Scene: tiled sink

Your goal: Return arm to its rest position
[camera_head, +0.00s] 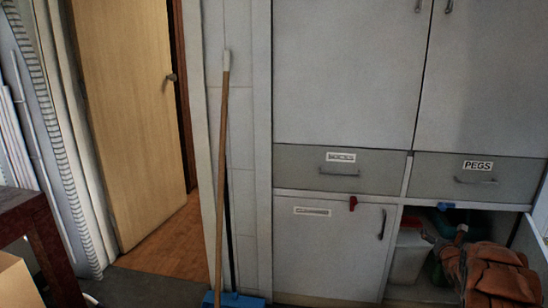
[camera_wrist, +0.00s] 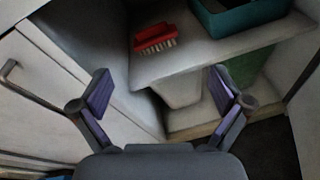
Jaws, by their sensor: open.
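My gripper (camera_wrist: 163,92) shows in the wrist view with its two purple-padded fingers spread wide. Nothing is between the fingers. It faces the open lower cupboard, whose pale shelf (camera_wrist: 215,58) lies beyond the fingertips. I cannot make out the gripper's fingers in the head view.
A red brush (camera_wrist: 155,38) and a teal container (camera_wrist: 240,17) are on the shelf. A white bin (camera_wrist: 182,90) stands below it; the bin also shows in the head view (camera_head: 408,256). A blue-headed broom (camera_head: 222,170) leans left of the closed cupboard door (camera_head: 325,250). A wooden door (camera_head: 125,110) stands ajar.

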